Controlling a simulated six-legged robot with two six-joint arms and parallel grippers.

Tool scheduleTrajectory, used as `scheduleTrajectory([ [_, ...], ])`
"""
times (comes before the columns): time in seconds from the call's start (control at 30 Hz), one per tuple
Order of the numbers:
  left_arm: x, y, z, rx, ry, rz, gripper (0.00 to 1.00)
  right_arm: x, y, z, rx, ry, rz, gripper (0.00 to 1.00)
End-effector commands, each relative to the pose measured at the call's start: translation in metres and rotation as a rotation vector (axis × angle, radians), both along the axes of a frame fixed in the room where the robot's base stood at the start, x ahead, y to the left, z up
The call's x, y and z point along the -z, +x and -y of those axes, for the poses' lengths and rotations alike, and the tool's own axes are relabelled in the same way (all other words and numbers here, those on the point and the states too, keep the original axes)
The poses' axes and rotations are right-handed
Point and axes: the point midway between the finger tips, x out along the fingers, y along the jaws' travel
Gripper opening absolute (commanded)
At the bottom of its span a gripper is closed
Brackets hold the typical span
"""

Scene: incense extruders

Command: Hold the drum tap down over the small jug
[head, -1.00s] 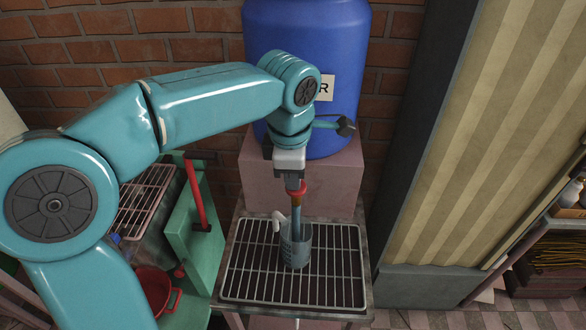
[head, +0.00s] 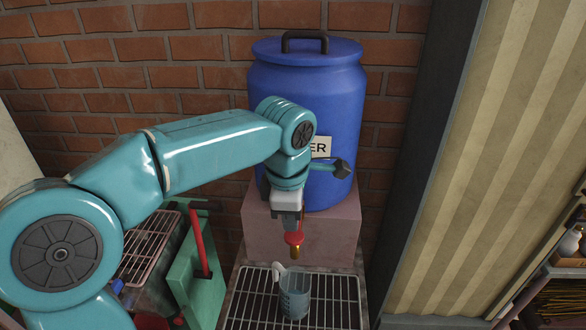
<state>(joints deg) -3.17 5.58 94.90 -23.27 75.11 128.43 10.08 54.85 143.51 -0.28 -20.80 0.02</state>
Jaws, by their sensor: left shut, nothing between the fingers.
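The blue drum (head: 318,85) stands on a pinkish block at the back, its label (head: 322,147) partly hidden by my left arm. Its tap shows as a red part (head: 293,238) with a brass spout (head: 295,252) below. My left gripper (head: 289,226) points down and is shut and empty, right above the red part; I cannot tell whether it touches it. The small clear jug (head: 295,300) stands on the wire rack, under the spout, with a pale handle (head: 280,270) and a bluish tint inside. No stream shows between spout and jug. My right gripper is out of view.
The wire rack (head: 245,300) around the jug is bare. At left are a green stand (head: 190,262) with a red bar (head: 197,240) and another rack (head: 150,240). A dark-edged striped panel (head: 470,150) stands at right, with a shelf beyond.

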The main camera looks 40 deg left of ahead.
Motion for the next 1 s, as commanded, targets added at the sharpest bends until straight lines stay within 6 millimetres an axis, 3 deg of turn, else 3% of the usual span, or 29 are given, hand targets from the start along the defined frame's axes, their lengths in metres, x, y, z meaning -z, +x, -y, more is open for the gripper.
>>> scheduleTrajectory([
  [0.1, -0.016, 0.001, -0.006, 0.001, 0.000, 0.000, 0.00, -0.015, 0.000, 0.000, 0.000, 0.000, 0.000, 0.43],
  [0.6, -0.098, -0.001, -0.011, 0.004, 0.000, 0.003, 0.00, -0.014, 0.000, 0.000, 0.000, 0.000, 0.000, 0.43],
  [1.0, -0.110, -0.003, -0.010, 0.003, 0.000, -0.001, 0.00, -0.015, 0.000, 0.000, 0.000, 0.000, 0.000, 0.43],
])
